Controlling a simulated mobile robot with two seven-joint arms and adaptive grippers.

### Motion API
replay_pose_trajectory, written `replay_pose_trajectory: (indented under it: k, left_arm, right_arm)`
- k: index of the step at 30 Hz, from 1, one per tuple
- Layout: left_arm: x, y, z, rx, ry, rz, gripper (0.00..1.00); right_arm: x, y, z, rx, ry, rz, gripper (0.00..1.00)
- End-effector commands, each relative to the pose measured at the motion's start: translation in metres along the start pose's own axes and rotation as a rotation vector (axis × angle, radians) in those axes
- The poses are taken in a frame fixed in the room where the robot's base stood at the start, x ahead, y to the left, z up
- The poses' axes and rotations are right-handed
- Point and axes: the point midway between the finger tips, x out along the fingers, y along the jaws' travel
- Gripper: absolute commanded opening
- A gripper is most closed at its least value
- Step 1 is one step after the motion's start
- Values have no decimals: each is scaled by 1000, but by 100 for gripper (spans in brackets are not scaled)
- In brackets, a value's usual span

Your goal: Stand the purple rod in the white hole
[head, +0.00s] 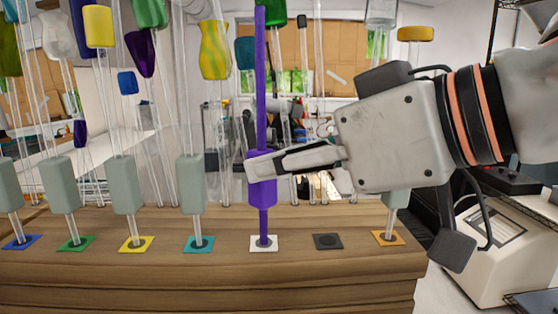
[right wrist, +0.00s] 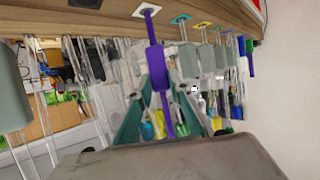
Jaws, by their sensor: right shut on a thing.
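The purple rod (head: 261,95) is upright in the head view, with a thicker purple grip block low on its shaft. Its lower end meets the white square (head: 255,247) around the white hole on the wooden bench; how deep it sits I cannot tell. My right gripper (head: 258,167) comes in from the right and is shut on the grip block. In the right wrist view the purple rod (right wrist: 158,62) also runs to the white square (right wrist: 141,10). My left gripper is not in view.
Glass rods with grey-green blocks stand in the teal (head: 207,243), yellow (head: 149,245), green (head: 70,246) and blue (head: 16,243) squares to the left. The black square (head: 328,241) to the right is empty. Another rod stands at the orange square (head: 400,239), beneath my right gripper.

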Motion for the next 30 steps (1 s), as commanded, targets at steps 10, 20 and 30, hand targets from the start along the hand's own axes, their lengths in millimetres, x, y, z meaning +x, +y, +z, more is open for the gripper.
replay_pose_trajectory:
  k: [10,20,30]
  left_arm:
    - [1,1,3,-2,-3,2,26]
    - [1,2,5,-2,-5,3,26]
    - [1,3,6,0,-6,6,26]
  right_arm:
    - [2,0,3,0,0,0,0]
    - [2,0,5,0,1,0,38]
    - [1,0,6,0,0,0,38]
